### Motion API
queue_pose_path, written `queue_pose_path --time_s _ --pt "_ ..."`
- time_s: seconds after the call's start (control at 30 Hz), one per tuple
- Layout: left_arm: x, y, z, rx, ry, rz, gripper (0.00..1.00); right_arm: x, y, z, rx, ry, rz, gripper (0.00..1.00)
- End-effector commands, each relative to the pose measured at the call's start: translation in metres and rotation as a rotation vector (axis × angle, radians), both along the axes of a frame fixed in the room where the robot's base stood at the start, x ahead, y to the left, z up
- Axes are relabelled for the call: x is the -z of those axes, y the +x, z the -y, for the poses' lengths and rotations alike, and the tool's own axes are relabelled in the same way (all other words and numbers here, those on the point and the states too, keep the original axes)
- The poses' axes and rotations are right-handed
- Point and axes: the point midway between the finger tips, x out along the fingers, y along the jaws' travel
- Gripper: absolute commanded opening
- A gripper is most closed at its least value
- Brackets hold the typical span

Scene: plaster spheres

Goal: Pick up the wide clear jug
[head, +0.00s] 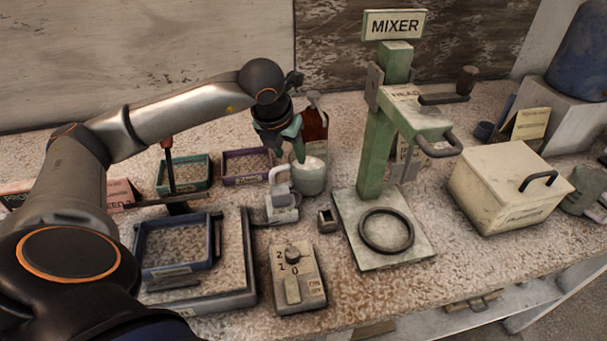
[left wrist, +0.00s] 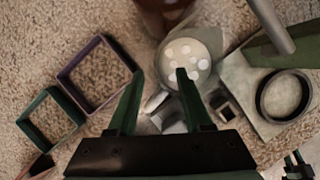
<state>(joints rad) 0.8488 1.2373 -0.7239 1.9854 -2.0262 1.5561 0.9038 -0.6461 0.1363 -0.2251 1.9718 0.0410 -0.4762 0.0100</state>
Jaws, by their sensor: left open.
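The wide clear jug (head: 309,178) stands upright on the speckled bench, with pale white contents inside. In the left wrist view the jug (left wrist: 190,56) shows from above with round white pieces in it. My left gripper (head: 290,149) is open and empty, just above and to the left of the jug's rim in the head view. In the left wrist view my left gripper (left wrist: 160,74) has its fingers apart, the right fingertip overlapping the jug's near part and the left one over bare bench. I cannot tell whether a finger touches the jug. I do not make out my right gripper.
A brown bottle (head: 315,124) stands close behind the jug. A small grey device (head: 281,199) stands in front of it. The green mixer (head: 378,150) rises to the right. Green (head: 184,174) and purple (head: 246,166) trays lie left. A control box (head: 297,278) sits nearer the bench edge.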

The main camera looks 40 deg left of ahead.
Motion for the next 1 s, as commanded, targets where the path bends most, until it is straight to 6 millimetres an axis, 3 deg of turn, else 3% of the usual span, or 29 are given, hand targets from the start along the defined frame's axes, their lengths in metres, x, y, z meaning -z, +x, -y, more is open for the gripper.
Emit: queue_pose_path --time_s 0.4,0.67,1.0 --pt "0.046 0.021 -0.006 0.001 0.0 -0.002 0.5 0.0 -0.002 0.001 0.0 -0.002 -0.001 0.41" --pt "0.048 0.022 -0.006 0.0 0.0 0.0 0.5 0.002 -0.003 0.002 0.001 -0.004 -0.004 0.41" --pt "0.048 0.022 -0.006 0.0 0.0 0.0 0.14 0.002 -0.003 0.002 0.002 -0.005 -0.007 0.41"
